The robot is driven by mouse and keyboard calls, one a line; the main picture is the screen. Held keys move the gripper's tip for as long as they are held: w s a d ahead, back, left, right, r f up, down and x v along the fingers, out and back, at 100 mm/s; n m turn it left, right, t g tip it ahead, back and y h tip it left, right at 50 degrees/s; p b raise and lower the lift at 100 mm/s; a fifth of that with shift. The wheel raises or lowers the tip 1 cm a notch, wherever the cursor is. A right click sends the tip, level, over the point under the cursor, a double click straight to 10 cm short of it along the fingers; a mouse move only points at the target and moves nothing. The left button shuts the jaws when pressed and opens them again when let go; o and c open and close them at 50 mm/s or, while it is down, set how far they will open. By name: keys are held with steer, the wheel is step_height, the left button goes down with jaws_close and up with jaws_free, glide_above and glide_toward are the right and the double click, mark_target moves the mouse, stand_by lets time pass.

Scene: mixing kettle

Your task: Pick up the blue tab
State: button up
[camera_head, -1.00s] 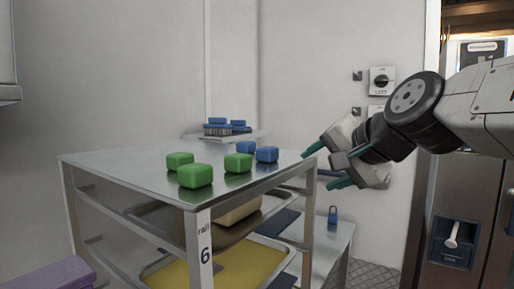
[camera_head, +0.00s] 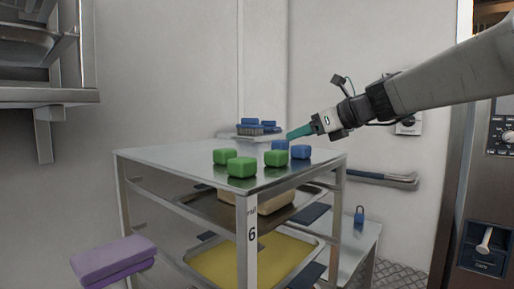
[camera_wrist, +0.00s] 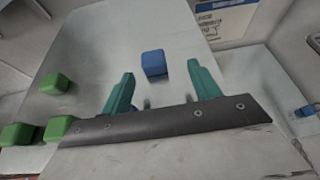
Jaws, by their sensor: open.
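Two blue tabs stand close together on the steel cart top, a rear one (camera_head: 280,145) and a front one (camera_head: 301,152). My gripper (camera_head: 298,133) comes in from the right, its teal fingers just above and beside the rear tab. In the wrist view my gripper (camera_wrist: 162,80) is open and empty. A blue tab (camera_wrist: 154,63) shows there just beyond the fingertips, between their lines. A small bit of blue by the left finger is mostly hidden by the gripper.
Several green tabs (camera_head: 242,167) stand on the cart top (camera_head: 165,155), left of the blue ones; they also show at left in the wrist view (camera_wrist: 54,84). Blue-topped brushes (camera_head: 258,127) lie behind. A blue padlock (camera_head: 360,215) is lower right.

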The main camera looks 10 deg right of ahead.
mark_target(278, 141)
steer(key=shift+w+a+f, duration=0.1)
steer(key=shift+w+a, duration=0.1)
steer(key=shift+y, duration=0.4)
steer(key=x, duration=0.7)
steer(key=shift+a+f, duration=0.1)
steer(key=shift+a, duration=0.45)
steer(key=c, duration=1.1)
